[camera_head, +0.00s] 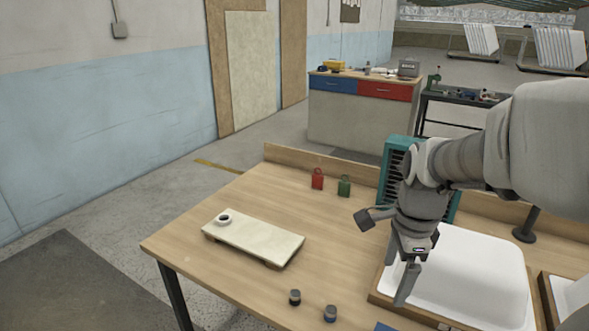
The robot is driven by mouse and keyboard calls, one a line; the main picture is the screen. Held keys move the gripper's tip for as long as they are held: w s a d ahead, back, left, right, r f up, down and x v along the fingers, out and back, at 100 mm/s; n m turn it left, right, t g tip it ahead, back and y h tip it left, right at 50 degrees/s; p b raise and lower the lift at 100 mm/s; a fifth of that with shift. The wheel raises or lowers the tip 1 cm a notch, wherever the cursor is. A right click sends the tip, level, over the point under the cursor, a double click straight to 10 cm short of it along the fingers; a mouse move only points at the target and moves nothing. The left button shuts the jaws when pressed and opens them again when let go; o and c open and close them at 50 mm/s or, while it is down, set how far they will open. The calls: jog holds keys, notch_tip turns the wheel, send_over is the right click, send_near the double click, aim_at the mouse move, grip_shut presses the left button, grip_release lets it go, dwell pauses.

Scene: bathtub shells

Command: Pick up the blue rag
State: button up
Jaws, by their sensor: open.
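A small patch of blue (385,327), possibly the blue rag, shows at the bottom edge of the head view, on the table just left of the wooden frame. Most of it is cut off by the picture's edge, so its shape cannot be told. My gripper (401,283) points down over the left edge of the white tub shell (468,275), beyond the blue patch in the picture. It is open, and nothing shows between its fingers. One finger is seen clearly; the other is mostly hidden.
The wooden table (215,280) holds a white board (255,238) with a small cup (224,218), two small jars (295,297), (330,313), a red item (317,180) and a green item (344,187). A teal rack (393,160) stands behind my arm. The table's middle is clear.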

jog(key=d+f+m+b, duration=0.1)
jog(key=f, duration=0.4)
jog(key=w+d+f+m+b, duration=0.1)
jog(key=f+m, duration=0.1)
jog(key=f, duration=0.4)
jog(key=d+f+m+g+b, duration=0.1)
jog(key=f+m+b, duration=0.1)
jog(key=f, duration=0.4)
jog(key=shift+w+d, duration=0.3)
jog(key=shift+a+f+b, duration=0.15)
jog(key=shift+f+b, duration=0.25)
jog(key=shift+f, duration=0.95)
jog(key=shift+a+f+b, duration=0.1)
jog(key=shift+f+b, duration=0.3)
jog(key=shift+f, duration=0.95)
jog(key=c, duration=1.5)
jog(key=shift+o, duration=0.2)
jog(key=shift+r, duration=0.1)
